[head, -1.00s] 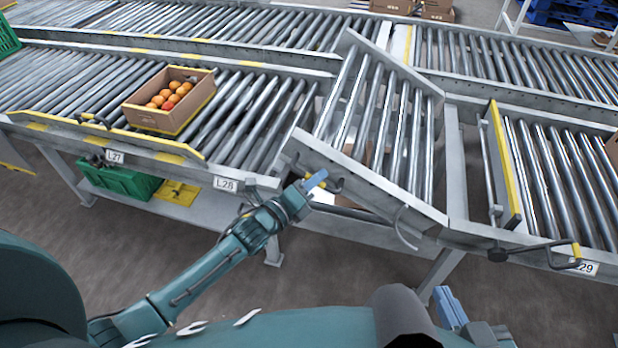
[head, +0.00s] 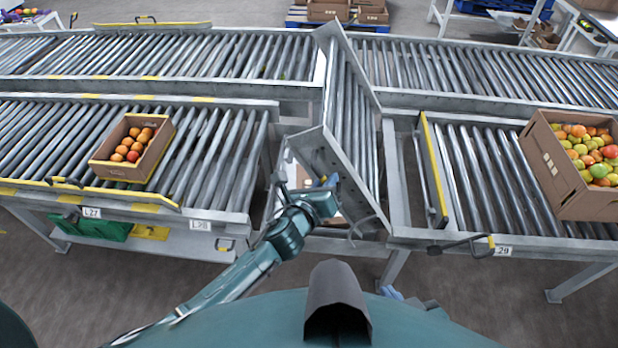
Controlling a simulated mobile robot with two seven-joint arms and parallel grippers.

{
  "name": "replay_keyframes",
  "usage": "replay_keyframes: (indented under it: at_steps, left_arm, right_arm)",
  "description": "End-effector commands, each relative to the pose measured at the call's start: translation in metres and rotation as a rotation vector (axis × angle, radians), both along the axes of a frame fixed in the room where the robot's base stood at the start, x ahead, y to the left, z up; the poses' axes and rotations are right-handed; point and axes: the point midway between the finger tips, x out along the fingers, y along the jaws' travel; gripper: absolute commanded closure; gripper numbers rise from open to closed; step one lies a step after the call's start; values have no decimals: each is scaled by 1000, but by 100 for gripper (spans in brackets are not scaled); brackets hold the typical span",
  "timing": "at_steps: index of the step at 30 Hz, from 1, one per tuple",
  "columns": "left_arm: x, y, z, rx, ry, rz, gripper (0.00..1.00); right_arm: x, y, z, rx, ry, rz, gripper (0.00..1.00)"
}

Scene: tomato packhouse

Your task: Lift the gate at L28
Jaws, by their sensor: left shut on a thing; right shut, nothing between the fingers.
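The gate (head: 352,180) is a short hinged roller section with grey side plates, beside the L28 label (head: 200,225). A gap lies open between the L28 conveyor end and the gate. My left gripper (head: 328,184) is shut on a part at the gate's front side, most likely its handle; the wrist partly hides the grip. My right gripper (head: 392,293) is low in front of the conveyor, shut and empty, mostly hidden by my body.
A carton of orange and red tomatoes (head: 151,172) sits on the left rollers behind a yellow-edged stop. A fuller carton (head: 548,170) stands on the right rollers. A yellow-topped stop (head: 433,165) stands upright by the L29 label (head: 503,251). A green crate (head: 100,229) lies below the left conveyor.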

Motion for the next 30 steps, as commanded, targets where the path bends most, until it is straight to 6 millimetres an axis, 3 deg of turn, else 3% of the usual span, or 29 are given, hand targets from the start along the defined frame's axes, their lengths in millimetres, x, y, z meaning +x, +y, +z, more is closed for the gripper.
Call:
replay_keyframes:
  at_steps: [3,20,21,28,30]
  left_arm:
    - [1,-10,12,30,-4,0,100]
    - [0,-16,11,60,-1,3,100]
    - [0,-16,11,60,0,2,86]
    - [0,-16,10,60,0,2,67]
    - [0,-16,10,60,0,1,66]
  right_arm:
    - [-1,-3,5,-5,15,-10,100]
    - [-3,-6,1,-11,29,-17,100]
    - [-3,-6,1,-11,29,-17,100]
    - [-2,-7,1,-11,28,-17,100]
    - [-2,-7,1,-12,28,-18,100]
